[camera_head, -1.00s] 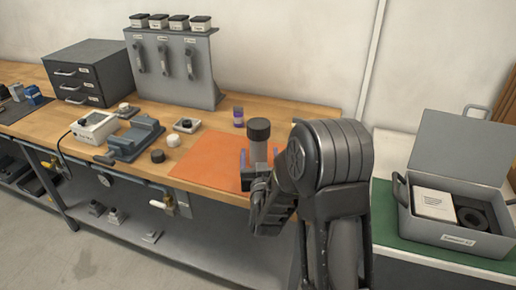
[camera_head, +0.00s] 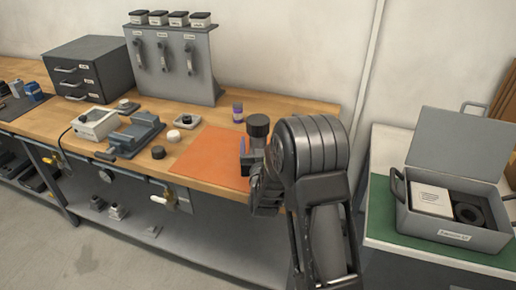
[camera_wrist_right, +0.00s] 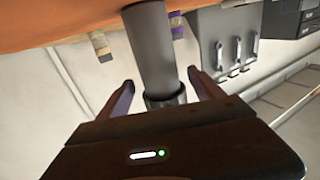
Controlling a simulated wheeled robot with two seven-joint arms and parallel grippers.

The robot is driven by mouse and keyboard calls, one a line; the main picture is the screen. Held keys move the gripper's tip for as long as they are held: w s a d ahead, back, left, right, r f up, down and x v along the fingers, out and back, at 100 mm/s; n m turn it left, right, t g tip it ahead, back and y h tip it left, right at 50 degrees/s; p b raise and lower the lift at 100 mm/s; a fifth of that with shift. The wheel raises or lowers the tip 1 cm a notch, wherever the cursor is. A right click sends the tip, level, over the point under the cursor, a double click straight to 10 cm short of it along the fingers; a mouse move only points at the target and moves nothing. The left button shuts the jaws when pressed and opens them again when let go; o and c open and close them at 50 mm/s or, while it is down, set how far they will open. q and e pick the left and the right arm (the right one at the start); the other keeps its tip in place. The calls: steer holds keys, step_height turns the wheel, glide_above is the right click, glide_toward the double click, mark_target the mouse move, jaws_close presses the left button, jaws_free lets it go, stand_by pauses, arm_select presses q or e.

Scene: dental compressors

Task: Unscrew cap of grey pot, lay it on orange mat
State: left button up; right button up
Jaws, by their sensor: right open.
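The grey pot stands upright at the right end of the orange mat (camera_head: 205,152). Its black cap (camera_head: 258,125) is on top, and its body is mostly hidden by my arm in the head view. In the right wrist view, which looks upside down, the grey pot (camera_wrist_right: 152,45) rises from the mat, with its dark cap end (camera_wrist_right: 165,99) low in the picture. My right gripper (camera_head: 249,154) is open; in the wrist view its fingers (camera_wrist_right: 162,92) stand either side of the pot near the cap, with gaps. My left gripper is not in view.
A purple-labelled bottle (camera_head: 238,113) stands behind the mat. A grey vise (camera_head: 135,135), a black knob (camera_head: 158,152) and a white knob (camera_head: 173,136) lie left of it. An open grey case (camera_head: 450,205) stands on the green surface at right.

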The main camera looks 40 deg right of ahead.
steer(key=x, duration=0.3)
steer(key=shift+w+d+p, duration=0.1)
steer(key=shift+w+p, duration=0.05)
steer(key=shift+p, duration=0.15)
steer(key=shift+c, duration=0.6)
jaws_close()
stand_by(0.3)
